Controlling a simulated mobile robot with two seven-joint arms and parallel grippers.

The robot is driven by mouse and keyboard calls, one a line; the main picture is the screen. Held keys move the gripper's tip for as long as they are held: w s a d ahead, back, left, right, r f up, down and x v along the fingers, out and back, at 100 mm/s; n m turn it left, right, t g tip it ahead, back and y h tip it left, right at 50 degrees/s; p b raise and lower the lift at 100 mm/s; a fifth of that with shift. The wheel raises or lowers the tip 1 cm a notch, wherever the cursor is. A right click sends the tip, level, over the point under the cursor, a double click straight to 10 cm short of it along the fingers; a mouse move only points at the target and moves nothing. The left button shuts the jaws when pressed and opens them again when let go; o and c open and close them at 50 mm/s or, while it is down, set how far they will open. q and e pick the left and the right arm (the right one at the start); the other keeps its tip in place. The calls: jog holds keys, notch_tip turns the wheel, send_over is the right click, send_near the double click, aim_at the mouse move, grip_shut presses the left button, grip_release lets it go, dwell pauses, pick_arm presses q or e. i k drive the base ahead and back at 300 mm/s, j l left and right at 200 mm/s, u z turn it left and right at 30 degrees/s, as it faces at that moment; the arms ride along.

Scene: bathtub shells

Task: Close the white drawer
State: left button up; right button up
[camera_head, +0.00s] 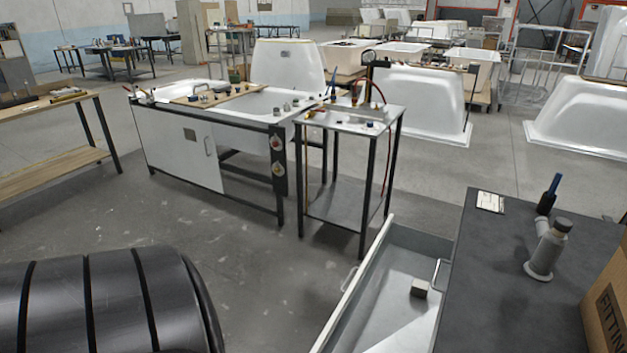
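The white drawer (348,310) stands open at the lower right, pulled out to the left from under a dark-topped cabinet (490,300). Its pale front panel faces left and has a bar handle (349,278) on the outside. Its grey inside shows, and a small box-like block (419,288) lies in it. The near end of the drawer is cut off by the bottom edge of the picture. A second bar handle (437,272) shows at the cabinet's side by the drawer. Neither of my grippers is in view.
On the cabinet top are a grey bottle-like fitting (546,252), a dark holder with a blue tool (549,195), a paper label (490,202) and a cardboard box (608,305). A small metal table (350,120) stands beyond the drawer. Grey floor (270,300) left of the drawer is clear.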

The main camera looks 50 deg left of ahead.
aim_at(378, 312)
jog(key=k+j, duration=0.15)
jog(key=j, duration=0.35)
jog(key=k+j+u, duration=0.15)
jog(key=j, duration=0.3)
jog(key=k+j, duration=0.1)
jog(key=j, duration=0.4)
jog(key=k+j+u, duration=0.15)
jog(key=j, duration=0.35)
